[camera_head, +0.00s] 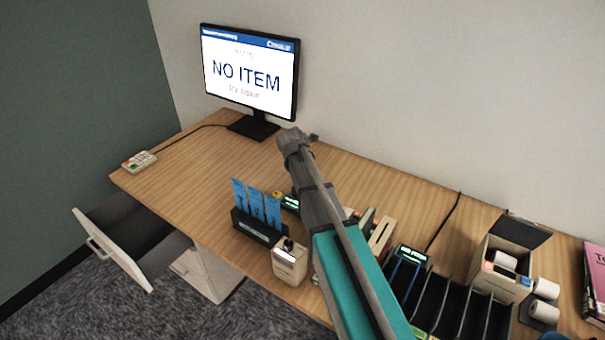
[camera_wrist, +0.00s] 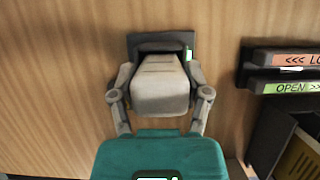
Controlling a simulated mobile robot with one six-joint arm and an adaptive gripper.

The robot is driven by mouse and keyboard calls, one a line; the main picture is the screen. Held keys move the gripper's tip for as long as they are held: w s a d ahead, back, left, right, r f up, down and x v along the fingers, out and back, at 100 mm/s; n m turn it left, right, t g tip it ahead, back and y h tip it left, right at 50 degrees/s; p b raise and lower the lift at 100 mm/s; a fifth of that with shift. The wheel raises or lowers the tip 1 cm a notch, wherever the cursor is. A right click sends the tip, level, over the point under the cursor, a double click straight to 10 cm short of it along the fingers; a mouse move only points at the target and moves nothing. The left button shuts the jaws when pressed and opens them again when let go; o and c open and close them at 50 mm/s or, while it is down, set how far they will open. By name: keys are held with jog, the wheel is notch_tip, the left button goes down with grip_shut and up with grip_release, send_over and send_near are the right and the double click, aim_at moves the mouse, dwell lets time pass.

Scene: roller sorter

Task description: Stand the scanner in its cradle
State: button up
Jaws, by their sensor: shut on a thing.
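In the wrist view, my gripper (camera_wrist: 162,76) is shut on the scanner (camera_wrist: 159,92), a pale beige-grey wedge-shaped body between the two fingers. Just beyond it is a dark piece (camera_wrist: 146,42) that looks like the cradle, with a small green-and-white mark on its right side. The scanner covers most of this piece, so I cannot tell whether the two touch or how far in it sits. A dark piece with a green display (camera_head: 291,203) shows just left of my arm.
A holder with blue cards (camera_head: 243,223) and a beige box (camera_head: 290,263) stand left of my arm. Label blocks (camera_wrist: 285,87) and black slots (camera_head: 457,312) lie to the right. A monitor (camera_head: 249,75) reads NO ITEM. The desk's far left is mostly clear. A drawer (camera_head: 110,250) stands open.

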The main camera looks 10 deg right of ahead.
jog(key=shift+f+b, duration=0.3)
jog(key=shift+f, duration=0.05)
jog(key=o, duration=1.3)
jog(key=shift+r, duration=0.15)
